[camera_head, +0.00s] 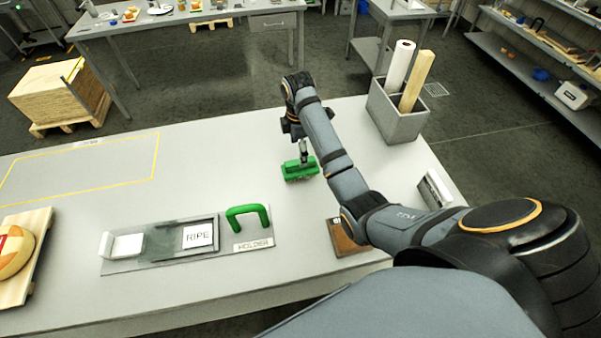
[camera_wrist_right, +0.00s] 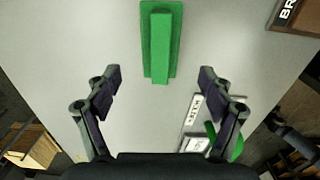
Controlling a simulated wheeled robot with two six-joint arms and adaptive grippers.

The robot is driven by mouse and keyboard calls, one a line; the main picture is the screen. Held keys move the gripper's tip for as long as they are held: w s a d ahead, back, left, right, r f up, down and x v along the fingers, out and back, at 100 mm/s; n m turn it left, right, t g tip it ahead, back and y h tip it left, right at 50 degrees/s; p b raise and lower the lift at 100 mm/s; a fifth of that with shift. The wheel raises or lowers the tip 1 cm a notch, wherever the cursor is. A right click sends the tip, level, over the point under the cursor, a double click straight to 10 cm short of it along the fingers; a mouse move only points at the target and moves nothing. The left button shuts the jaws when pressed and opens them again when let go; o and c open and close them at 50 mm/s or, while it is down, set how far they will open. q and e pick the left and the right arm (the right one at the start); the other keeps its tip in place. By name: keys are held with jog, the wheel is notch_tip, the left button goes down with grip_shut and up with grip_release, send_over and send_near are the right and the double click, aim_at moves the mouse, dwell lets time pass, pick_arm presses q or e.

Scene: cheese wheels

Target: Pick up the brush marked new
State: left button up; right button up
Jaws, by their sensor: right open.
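A green brush-like block (camera_head: 301,172) with a raised bar lies on the table, also seen in the right wrist view (camera_wrist_right: 160,50). I can read no mark on it. My right gripper (camera_head: 303,150) is above it, pointing down. In the right wrist view the jaws (camera_wrist_right: 160,80) are wide apart and empty, with the green block between and beyond the fingertips. A brown block (camera_head: 347,238) with a label starting "BR" in the wrist view (camera_wrist_right: 296,18) is partly hidden by my right arm. My left gripper is not in view.
A cheese wheel (camera_head: 14,250) sits on a board at left. The yellow-outlined area (camera_head: 80,170) is clear.

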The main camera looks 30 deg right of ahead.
jog(key=shift+w+a+f, duration=0.1)
jog(key=shift+w+f, duration=0.2)
jog(key=shift+f, duration=0.6)
jog(key=shift+s+d+f+p, duration=0.2)
jog(key=shift+s+f+p, duration=0.1)
jog(key=shift+f+p, duration=0.5)
notch_tip(320, 180, down, 3)
jog(key=shift+s+d+r+p, duration=0.1)
jog(key=shift+s+r+p, duration=0.05)
jog(key=shift+p, duration=0.15)
jog(key=shift+f, duration=0.45)
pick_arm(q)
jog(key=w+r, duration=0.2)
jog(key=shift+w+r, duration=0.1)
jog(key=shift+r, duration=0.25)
pick_arm(e)
jog(key=c, duration=1.4)
